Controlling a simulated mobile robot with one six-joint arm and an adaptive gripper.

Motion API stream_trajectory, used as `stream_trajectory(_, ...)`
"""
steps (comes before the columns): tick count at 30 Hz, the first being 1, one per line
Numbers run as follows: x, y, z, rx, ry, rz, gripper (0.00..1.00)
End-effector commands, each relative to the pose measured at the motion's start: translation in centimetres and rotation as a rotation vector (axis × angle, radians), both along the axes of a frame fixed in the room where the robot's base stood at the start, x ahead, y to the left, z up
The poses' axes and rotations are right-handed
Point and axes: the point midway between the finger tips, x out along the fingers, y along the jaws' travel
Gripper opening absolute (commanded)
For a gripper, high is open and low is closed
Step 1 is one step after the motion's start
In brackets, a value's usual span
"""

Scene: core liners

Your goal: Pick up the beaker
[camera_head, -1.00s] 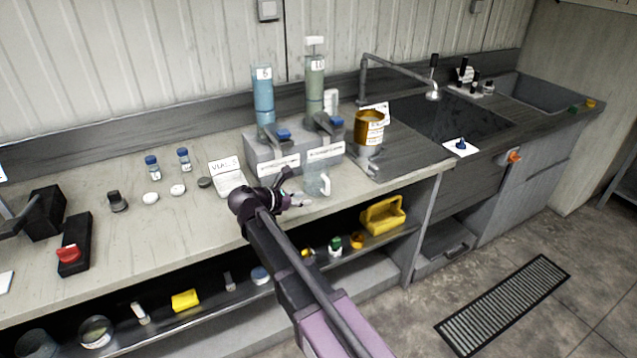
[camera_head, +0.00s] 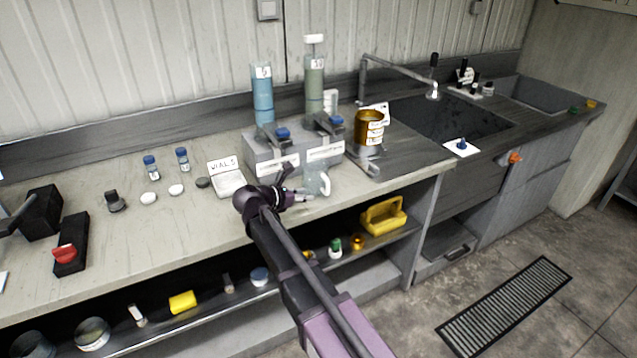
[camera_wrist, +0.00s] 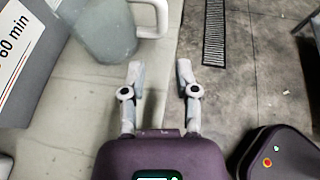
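The beaker (camera_head: 316,181) is a clear, greyish cup with a pale handle. It stands upright on the counter, in front of the labelled grey dispenser box. In the wrist view the beaker (camera_wrist: 104,30) is at the top left, partly cut off by the frame, with its handle on the right side. My gripper (camera_head: 302,194) is just in front of the beaker, near the counter's front edge. In the wrist view my gripper (camera_wrist: 161,72) is open, with nothing between its fingers. The fingertips are below the handle in the picture and appear apart from it.
The grey dispenser box (camera_head: 262,154) with two tall cylinders stands behind the beaker. An amber container (camera_head: 369,125) is to the right, by the sink (camera_head: 440,115). The white "VIALS" stand (camera_head: 228,183) is to the left. Below is a shelf with a yellow carrier (camera_head: 384,215).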

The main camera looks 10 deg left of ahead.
Motion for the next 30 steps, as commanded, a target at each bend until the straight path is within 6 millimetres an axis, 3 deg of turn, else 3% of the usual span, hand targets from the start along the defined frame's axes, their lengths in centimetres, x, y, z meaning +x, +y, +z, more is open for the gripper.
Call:
stream_trajectory(9, 2.7, -2.6, -1.7, 0.0, 0.0, -0.001, 0.4)
stream_trajectory(24, 3.0, -3.0, -1.9, 0.0, 0.0, 0.0, 0.4)
stream_trajectory(30, 3.9, -4.1, -2.7, 0.0, 0.0, -0.002, 0.4)
